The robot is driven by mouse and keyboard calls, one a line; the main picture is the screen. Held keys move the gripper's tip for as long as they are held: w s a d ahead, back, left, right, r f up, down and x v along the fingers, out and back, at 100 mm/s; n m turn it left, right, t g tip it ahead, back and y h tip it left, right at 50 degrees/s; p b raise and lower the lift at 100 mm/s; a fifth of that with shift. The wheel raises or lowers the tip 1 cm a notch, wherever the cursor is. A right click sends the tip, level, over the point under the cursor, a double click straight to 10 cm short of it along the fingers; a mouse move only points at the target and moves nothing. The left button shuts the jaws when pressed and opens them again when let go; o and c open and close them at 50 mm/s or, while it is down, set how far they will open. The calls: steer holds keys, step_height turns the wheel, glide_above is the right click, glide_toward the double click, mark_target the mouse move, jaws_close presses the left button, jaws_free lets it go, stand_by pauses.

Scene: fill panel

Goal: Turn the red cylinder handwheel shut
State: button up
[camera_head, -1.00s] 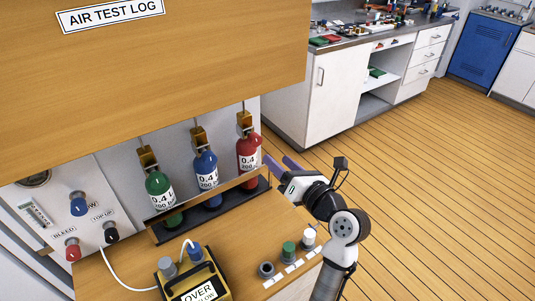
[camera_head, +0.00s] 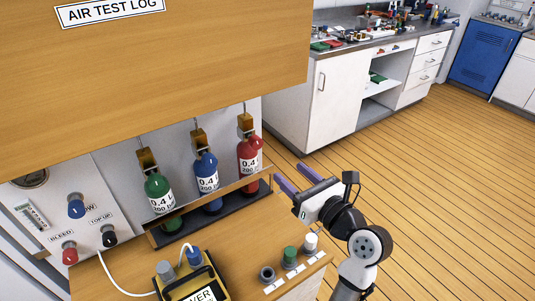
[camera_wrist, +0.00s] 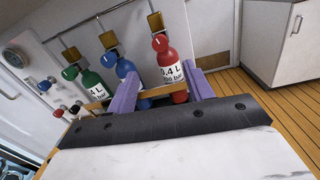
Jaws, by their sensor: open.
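The red cylinder (camera_head: 249,152) stands upright at the right end of the row of three, under a brass block (camera_head: 245,123). In the wrist view the red cylinder (camera_wrist: 171,68) shows between my fingers, with a rounded red knob (camera_wrist: 160,42) at its top, probably the handwheel. In the head view I cannot make out the handwheel clearly. My gripper (camera_head: 290,173) has two purple fingers, spread open and empty. It is to the right of the red cylinder, apart from it, pointing toward the panel. The cylinder's lower part is partly hidden by a wooden rail (camera_head: 225,188).
The blue cylinder (camera_head: 206,172) and green cylinder (camera_head: 158,190) stand left of the red one. A wooden cabinet (camera_head: 150,80) overhangs the row. A yellow device (camera_head: 168,272) and several small knobs, including a green one (camera_head: 290,253), are on the bench. Open floor lies to the right.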

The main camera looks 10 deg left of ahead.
mark_target(258, 144)
steer(key=w+a+m+b, duration=0.1)
steer(key=w+a+m, duration=0.1)
steer(key=m, duration=0.9)
steer(key=w+a+m+b, duration=0.1)
steer(key=w+a+m, duration=0.2)
steer(key=m, duration=0.9)
steer(key=w+a+m+b, duration=0.2)
steer(key=w+a+m, duration=0.1)
steer(key=m, duration=0.9)
steer(key=shift+w+a+r+h, duration=0.1)
steer(key=shift+a+r+h, duration=0.2)
steer(key=shift+a, duration=0.25)
steer(key=shift+w+a+f, duration=0.15)
steer(key=shift+w+a, duration=0.35)
